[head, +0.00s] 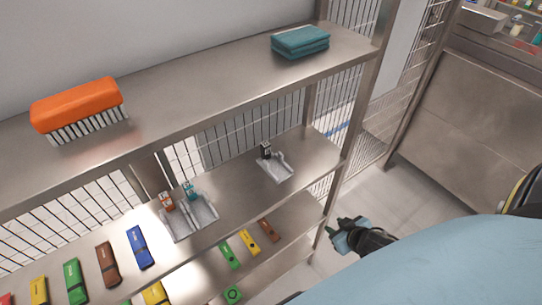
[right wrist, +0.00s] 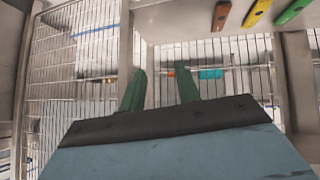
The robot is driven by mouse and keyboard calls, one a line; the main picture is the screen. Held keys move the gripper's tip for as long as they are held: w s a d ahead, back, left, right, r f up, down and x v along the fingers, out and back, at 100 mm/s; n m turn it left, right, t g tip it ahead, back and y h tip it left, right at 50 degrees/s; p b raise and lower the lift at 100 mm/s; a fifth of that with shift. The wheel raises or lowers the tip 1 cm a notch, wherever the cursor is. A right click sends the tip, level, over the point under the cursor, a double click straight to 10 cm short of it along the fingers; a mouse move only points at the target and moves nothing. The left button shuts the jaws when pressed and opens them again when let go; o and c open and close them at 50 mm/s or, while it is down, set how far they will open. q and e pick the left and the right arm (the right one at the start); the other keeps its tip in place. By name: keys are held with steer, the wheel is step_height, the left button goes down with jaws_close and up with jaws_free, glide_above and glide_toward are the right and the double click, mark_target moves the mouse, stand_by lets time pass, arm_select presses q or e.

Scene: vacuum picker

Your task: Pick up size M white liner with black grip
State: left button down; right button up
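A white liner (head: 277,167) with a black grip (head: 266,150) rests on the middle steel shelf, toward its right end. Its size mark is too small to read. Two similar white liners lie to its left on the same shelf, one with a red grip (head: 167,200) and one with a teal grip (head: 189,189). My right gripper (head: 331,228) is to the right of the shelf unit, apart from the liners. The right wrist view shows its two green fingers (right wrist: 161,82) spread with nothing between them. My left gripper is not in view.
An orange brush (head: 78,108) and folded teal cloths (head: 300,42) sit on the upper shelf (head: 215,85). Several coloured packets, including a blue one (head: 140,246), lie on the lower left. A corner post (head: 361,100) and wire mesh stand near my right gripper. Open floor lies right.

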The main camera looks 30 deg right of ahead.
steer(key=w+a+r+t+y, duration=0.1)
steer(key=w+r, duration=0.1)
steer(key=r, duration=0.4)
steer(key=w+a+r+t, duration=0.1)
steer(key=w+r+t, duration=0.15)
steer(key=r, duration=0.45)
steer(key=t+y+p, duration=0.1)
steer(key=y+p, duration=0.1)
glide_toward(282, 154)
steer(key=w, duration=0.1)
steer(key=w+f, duration=0.1)
steer(key=w, duration=0.1)
steer(key=shift+w+a+f+n+b, duration=0.15)
steer(key=shift+w+f+n+b, duration=0.1)
steer(key=shift+n+b, duration=0.1)
steer(key=shift+x, duration=2.55)
steer(key=shift+a, duration=0.1)
steer(key=shift+c, duration=0.4)
jaws_close()
